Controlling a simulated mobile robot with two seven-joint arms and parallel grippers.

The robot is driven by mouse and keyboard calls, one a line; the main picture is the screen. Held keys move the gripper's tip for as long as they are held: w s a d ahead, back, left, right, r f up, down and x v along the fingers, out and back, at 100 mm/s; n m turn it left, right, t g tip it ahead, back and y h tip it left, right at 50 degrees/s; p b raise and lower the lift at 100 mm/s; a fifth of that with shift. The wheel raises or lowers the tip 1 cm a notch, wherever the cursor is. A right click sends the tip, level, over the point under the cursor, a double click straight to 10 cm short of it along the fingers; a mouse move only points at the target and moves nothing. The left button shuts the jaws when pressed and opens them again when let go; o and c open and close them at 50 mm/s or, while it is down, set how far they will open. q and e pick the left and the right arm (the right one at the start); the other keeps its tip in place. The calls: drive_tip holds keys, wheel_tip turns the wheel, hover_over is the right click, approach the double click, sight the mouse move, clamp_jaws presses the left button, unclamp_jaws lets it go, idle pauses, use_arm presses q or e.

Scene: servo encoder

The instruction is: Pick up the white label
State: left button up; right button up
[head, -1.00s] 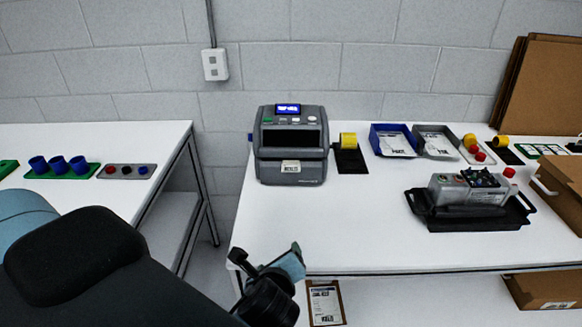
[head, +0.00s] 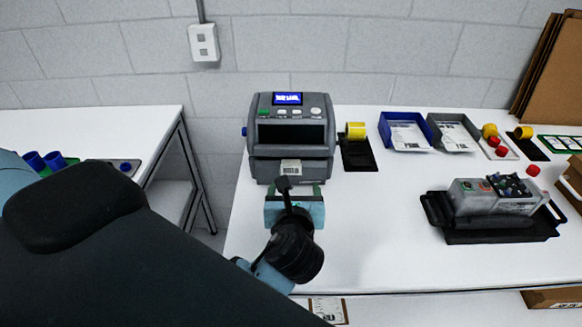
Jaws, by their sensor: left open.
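The white label (head: 291,167) shows at the front of the grey label printer (head: 291,138), low on its face. Its lower part is hidden behind my gripper. My left gripper (head: 295,188) is just in front of the printer, with its fingers pointing toward the label. It is open, and no object shows between its fingers. I cannot tell whether a finger touches the label. My right gripper is not in view.
A yellow roll on a black stand (head: 357,147) is right of the printer. Blue (head: 404,133) and grey (head: 454,134) bins stand farther right. A black tray (head: 494,235) holds a grey device. The white table (head: 375,235) is clear between.

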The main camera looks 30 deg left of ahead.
sight(291, 169)
use_arm(q)
drive_tip(key=shift+x, duration=1.15)
drive_tip(key=x, duration=0.4)
drive_tip(key=shift+s+a+r, duration=0.15)
drive_tip(key=shift+a+r, duration=0.1)
drive_tip(key=shift+a, duration=0.15)
drive_tip(key=shift+w+a+f, duration=0.2)
drive_tip(key=shift+w+a, duration=0.05)
drive_tip(key=shift+w, duration=0.2)
drive_tip(key=c, duration=1.1)
